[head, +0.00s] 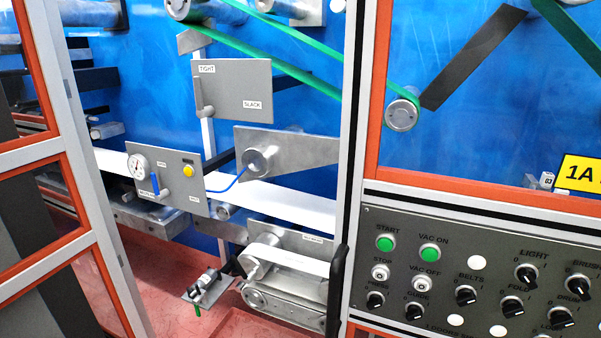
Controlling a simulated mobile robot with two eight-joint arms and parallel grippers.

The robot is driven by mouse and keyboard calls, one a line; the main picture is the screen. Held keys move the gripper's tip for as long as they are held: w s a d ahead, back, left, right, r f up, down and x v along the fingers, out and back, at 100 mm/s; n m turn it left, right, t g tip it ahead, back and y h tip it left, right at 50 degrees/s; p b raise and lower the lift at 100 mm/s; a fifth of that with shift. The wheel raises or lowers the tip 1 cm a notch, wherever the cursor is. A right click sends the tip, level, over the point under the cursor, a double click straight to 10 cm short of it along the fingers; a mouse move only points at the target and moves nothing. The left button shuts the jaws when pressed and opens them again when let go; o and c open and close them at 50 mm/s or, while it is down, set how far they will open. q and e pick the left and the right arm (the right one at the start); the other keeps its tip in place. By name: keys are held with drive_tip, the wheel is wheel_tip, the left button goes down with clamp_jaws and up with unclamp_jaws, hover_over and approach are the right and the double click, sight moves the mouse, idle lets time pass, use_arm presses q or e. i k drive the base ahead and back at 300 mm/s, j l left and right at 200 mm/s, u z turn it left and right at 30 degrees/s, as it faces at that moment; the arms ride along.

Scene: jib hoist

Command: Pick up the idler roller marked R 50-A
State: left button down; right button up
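No roller with a legible R 50-A mark shows. Several roller ends are in view: one with a green belt around it (403,115) behind the right panel, one on a grey bracket (258,160) in the middle, and a small one (106,130) at the left. I cannot tell whether any of these is the named roller. Neither of my grippers is in view.
An open bay between the frame posts shows a gauge panel (180,202), a TIGHT/SLACK lever plate (233,92) and a low belt unit (288,268). A control panel (480,270) with knobs fills the lower right. An orange-framed door (50,200) stands left.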

sight(208, 277)
drive_tip(key=i+j+u, duration=0.25)
drive_tip(key=j, duration=0.2)
drive_tip(key=i+j+u, duration=0.25)
drive_tip(key=j, duration=0.15)
drive_tip(key=i+j+u, duration=0.3)
drive_tip(key=i+j, duration=0.15)
drive_tip(key=i, duration=0.15)
drive_tip(key=i+j+u, duration=0.15)
drive_tip(key=i, duration=0.15)
